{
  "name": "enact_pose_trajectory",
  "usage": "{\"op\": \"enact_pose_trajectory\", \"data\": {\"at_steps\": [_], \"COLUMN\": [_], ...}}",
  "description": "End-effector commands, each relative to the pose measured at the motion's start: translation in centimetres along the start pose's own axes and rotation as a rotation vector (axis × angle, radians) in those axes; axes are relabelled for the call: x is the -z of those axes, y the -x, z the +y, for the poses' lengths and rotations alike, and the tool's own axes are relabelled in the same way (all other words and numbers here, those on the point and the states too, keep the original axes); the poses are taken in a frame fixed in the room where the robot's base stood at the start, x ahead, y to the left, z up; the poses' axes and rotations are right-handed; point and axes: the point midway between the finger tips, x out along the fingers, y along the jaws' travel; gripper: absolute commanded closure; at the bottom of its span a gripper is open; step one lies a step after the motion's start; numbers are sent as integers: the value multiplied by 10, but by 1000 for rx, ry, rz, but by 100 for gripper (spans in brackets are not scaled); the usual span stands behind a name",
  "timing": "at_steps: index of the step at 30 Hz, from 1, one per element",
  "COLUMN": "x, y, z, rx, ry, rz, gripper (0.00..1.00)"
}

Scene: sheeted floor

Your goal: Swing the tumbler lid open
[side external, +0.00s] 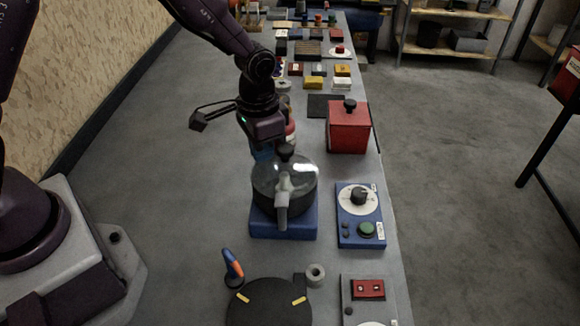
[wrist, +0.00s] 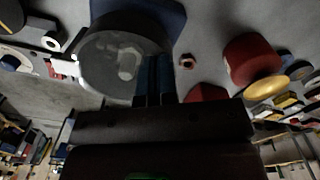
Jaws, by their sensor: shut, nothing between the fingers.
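The tumbler is a dark round drum with a clear domed lid (side external: 300,168) on a blue base (side external: 283,229). The lid lies over the drum and looks closed. A pale grey handle (side external: 283,200) sticks out at the front; in the wrist view a white handle (wrist: 64,68) shows at the lid's left edge. The lid (wrist: 105,62) fills the upper left of the wrist view. My gripper (side external: 285,151) points down at the lid's far edge, shut and empty. Its fingers (wrist: 154,82) show beside the lid's rim; I cannot tell whether they touch it.
A blue panel with a dial (side external: 358,197) and green button stands right of the tumbler. A red box with a black knob (side external: 348,130) is behind it. A black disc (side external: 268,304) and an orange-blue handle (side external: 233,266) are in front. Several small blocks line the bench farther back.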

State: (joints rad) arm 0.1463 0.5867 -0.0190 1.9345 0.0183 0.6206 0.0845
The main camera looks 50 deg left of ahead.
Motion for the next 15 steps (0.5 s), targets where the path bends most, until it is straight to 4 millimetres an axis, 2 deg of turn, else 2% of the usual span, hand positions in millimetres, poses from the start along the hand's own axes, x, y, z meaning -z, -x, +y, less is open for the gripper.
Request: {"op": "enact_pose_trajectory", "data": {"at_steps": [15], "x": [0], "y": [5], "z": [0], "rx": [0], "ry": [0], "rz": [0], "gripper": [100]}}
